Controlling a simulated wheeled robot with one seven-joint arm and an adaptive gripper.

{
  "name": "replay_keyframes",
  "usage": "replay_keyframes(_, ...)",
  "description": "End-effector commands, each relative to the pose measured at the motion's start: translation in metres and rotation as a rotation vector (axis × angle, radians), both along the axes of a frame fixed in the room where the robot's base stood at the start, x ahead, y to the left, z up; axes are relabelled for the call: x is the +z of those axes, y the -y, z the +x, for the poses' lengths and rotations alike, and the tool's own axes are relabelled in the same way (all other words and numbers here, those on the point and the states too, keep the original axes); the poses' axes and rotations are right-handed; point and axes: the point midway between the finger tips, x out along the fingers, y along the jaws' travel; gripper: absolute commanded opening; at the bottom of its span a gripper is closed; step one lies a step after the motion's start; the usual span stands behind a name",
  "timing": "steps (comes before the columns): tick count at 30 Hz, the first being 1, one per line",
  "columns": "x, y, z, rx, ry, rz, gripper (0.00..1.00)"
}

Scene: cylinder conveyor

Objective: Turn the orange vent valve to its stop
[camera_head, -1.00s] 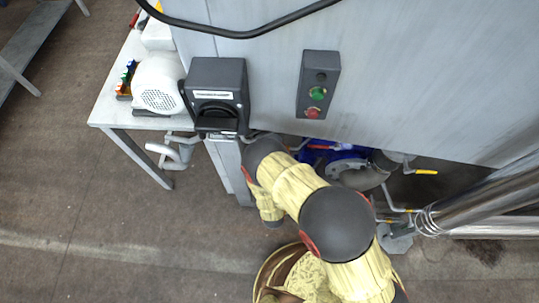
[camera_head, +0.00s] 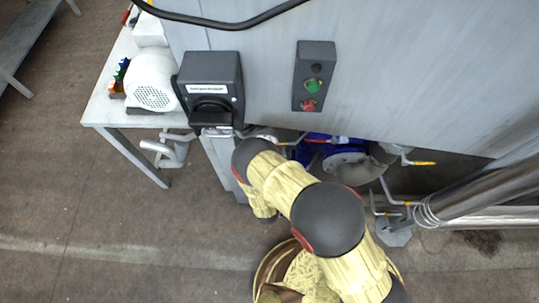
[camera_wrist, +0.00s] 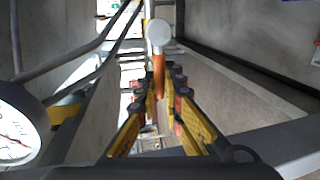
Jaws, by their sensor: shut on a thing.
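In the wrist view, the orange vent valve's handle (camera_wrist: 158,76) stands between the fingers of my gripper (camera_wrist: 160,90), with a pale grey round knob (camera_wrist: 158,32) at its far end. The yellow-sided fingers are closed in on the handle from both sides. The valve body and its stop are hidden, so I cannot tell the handle's angle to the stop. In the head view, my gripper is not clearly visible; my arm reaches in under the black box (camera_head: 209,88) at the grey cabinet's lower edge.
A round dial gauge (camera_wrist: 15,135) is close on the left in the wrist view. Frame bars and a wall crowd both sides. In the head view, a panel with green and red buttons (camera_head: 314,76), a white table (camera_head: 104,108) and steel pipes (camera_head: 480,203) stand around the arm.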

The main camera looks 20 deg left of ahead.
Motion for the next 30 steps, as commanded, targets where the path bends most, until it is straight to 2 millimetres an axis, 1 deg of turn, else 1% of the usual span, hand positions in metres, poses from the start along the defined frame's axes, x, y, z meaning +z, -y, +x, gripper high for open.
replay_keyframes(2, -0.002, 0.0, -0.002, 0.005, -0.005, -0.004, 0.0)
replay_keyframes(3, -0.002, 0.0, -0.002, 0.005, -0.005, -0.004, 0.1)
replay_keyframes(12, -0.001, 0.0, -0.001, 0.003, -0.004, -0.002, 0.27)
replay_keyframes(20, -0.001, 0.0, -0.001, 0.002, -0.002, -0.001, 0.27)
replay_keyframes(23, 0.0, 0.001, -0.004, 0.002, -0.003, -0.002, 0.27)
replay_keyframes(26, 0.001, 0.002, -0.014, 0.004, -0.003, -0.003, 0.27)
replay_keyframes(29, 0.005, 0.006, -0.031, 0.006, -0.004, -0.003, 0.27)
replay_keyframes(30, 0.006, 0.007, -0.039, 0.008, -0.003, -0.003, 0.27)
